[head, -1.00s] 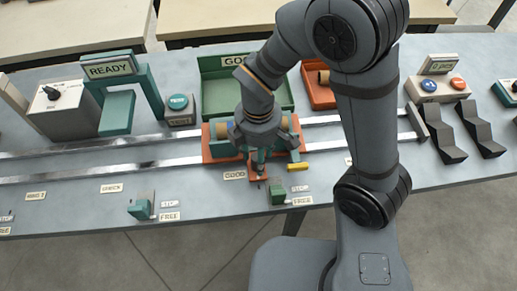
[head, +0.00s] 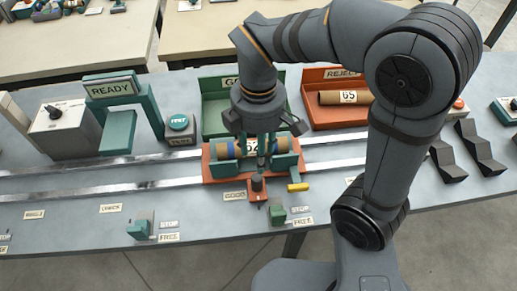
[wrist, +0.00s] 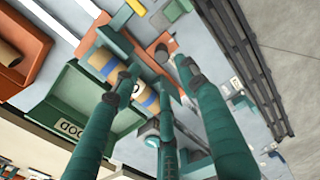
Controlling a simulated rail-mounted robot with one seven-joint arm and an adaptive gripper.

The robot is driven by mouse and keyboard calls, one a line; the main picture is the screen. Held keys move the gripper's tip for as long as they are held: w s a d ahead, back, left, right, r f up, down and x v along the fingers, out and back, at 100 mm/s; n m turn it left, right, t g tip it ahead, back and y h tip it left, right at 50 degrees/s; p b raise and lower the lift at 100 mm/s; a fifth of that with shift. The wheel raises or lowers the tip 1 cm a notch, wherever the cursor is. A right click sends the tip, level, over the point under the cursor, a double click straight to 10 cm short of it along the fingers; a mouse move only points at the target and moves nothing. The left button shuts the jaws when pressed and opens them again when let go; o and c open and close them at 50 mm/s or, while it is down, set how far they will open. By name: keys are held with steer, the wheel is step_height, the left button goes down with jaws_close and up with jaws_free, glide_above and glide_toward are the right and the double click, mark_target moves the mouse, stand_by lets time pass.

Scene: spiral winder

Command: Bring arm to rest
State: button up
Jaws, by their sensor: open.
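My gripper (head: 258,150) is above the orange carriage on the rails, its green fingers pointing down. In the wrist view my gripper (wrist: 160,75) has its fingers spread apart with nothing held between them. A cardboard tube with blue bands (head: 226,147) lies in the carriage (head: 209,172), between its green supports. The tube also shows in the wrist view (wrist: 105,62), beyond the fingers. My fingers partly hide the tube and its number label in the head view.
The green GOOD tray (head: 216,117) stands behind the carriage. The orange REJECT tray (head: 322,117) holds a tube marked 65 (head: 335,97). A READY sign (head: 111,88) and a green round button (head: 179,122) stand left. Small green stops (head: 141,226) line the front edge.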

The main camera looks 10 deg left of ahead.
mark_target(254, 178)
step_height(254, 178, down, 12)
steer(key=shift+f, duration=0.1)
steer(key=shift+a, duration=0.25)
steer(key=shift+s+a, duration=0.15)
steer(key=shift+a, duration=0.2)
stand_by(0.5)
